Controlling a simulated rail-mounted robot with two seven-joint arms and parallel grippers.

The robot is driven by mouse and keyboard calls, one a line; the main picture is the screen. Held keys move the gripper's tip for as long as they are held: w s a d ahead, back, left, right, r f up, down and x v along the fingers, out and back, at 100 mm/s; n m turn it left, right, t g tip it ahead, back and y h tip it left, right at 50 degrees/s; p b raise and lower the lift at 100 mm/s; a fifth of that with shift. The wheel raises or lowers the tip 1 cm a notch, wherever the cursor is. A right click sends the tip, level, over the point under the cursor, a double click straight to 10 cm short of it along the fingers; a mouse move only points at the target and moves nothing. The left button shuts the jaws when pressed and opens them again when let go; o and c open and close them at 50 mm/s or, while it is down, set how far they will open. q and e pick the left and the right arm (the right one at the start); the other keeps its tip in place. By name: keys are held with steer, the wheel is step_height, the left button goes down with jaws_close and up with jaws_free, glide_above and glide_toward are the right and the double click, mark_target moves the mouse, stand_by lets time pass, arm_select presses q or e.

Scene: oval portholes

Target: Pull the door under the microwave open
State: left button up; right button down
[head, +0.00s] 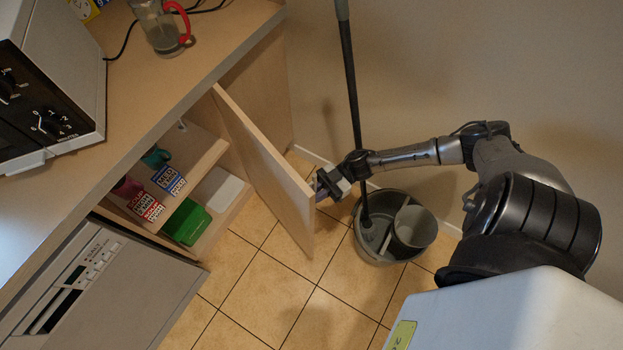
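The microwave (48,80) stands on the counter at the upper left. The wooden cabinet door (265,170) below the counter stands well open, swung out from the cabinet, with its inner face towards the shelves. My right gripper (324,184) is at the outer side of the door, close to its free edge. Its fingertips and any handle are partly hidden by the door, so I cannot tell whether it is shut on something. My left gripper is not in view.
The open cabinet holds boxes (155,195), a green container (187,222) and a white item (222,190). A grey bucket (375,245) with a mop stands behind my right gripper, near the wall. A dishwasher (105,290) is at the lower left. The tiled floor before the cabinet is clear.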

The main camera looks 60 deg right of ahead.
steer(key=shift+d, duration=0.4)
steer(key=c, duration=1.2)
jaws_free()
steer(key=v, duration=0.7)
steer(key=shift+d, duration=0.25)
steer(key=shift+s, duration=0.15)
